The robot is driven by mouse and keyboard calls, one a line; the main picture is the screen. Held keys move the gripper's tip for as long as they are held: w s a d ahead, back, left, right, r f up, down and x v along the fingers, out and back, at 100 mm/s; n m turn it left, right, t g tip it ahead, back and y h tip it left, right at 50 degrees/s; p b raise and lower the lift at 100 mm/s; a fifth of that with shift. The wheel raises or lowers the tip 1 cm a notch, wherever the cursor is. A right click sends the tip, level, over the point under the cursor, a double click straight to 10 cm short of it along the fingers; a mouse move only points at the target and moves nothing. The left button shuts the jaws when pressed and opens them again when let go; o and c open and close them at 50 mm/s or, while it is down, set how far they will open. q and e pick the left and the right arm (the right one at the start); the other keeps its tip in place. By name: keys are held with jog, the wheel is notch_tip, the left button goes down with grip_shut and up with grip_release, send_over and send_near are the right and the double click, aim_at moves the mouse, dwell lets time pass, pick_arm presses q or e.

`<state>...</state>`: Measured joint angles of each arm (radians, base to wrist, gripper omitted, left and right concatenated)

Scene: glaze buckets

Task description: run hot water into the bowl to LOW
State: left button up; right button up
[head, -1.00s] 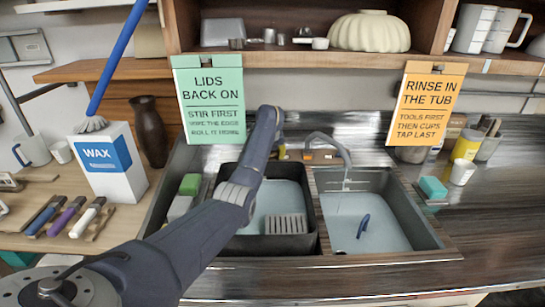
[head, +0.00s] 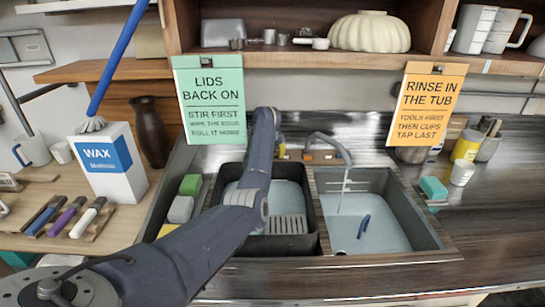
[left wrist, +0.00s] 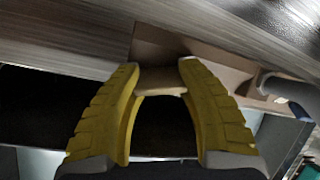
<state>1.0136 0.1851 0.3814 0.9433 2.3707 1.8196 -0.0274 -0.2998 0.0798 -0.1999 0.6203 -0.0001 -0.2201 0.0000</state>
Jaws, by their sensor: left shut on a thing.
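The bowl is the right-hand sink basin (head: 418,222), with pale level lines on its back wall and bluish water in it. I cannot read a LOW label. A grey tap spout (head: 333,146) hangs over it, and a thin pale stream falls from it. A small orange-marked fitting (head: 308,155) sits at the tap's base. In the head view my left gripper is mostly hidden behind my forearm, by the tap base. In the left wrist view its yellow fingers (left wrist: 160,78) are shut on a tan-brown piece, probably a tap handle. My right gripper is not in view.
A black tub (head: 313,243) with water and a grey grate stands in the left sink. A blue curved thing (head: 363,226) lies in the bowl's water. The orange sign (head: 427,104) and green sign (head: 211,98) hang above. The right counter's front is clear.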

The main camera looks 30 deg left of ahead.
pick_arm(q)
jog(key=shift+s+d+f, duration=0.1)
jog(key=shift+d+f, duration=0.15)
jog(key=shift+f, duration=0.1)
jog(key=o, duration=0.9)
jog(key=shift+c, duration=0.2)
jog(key=o, duration=0.6)
jog(key=shift+r, duration=0.15)
jog(key=shift+a, duration=0.15)
jog(key=shift+r, duration=0.1)
jog(key=shift+s+r, duration=0.1)
jog(key=shift+r, duration=0.35)
jog(key=v, duration=1.1)
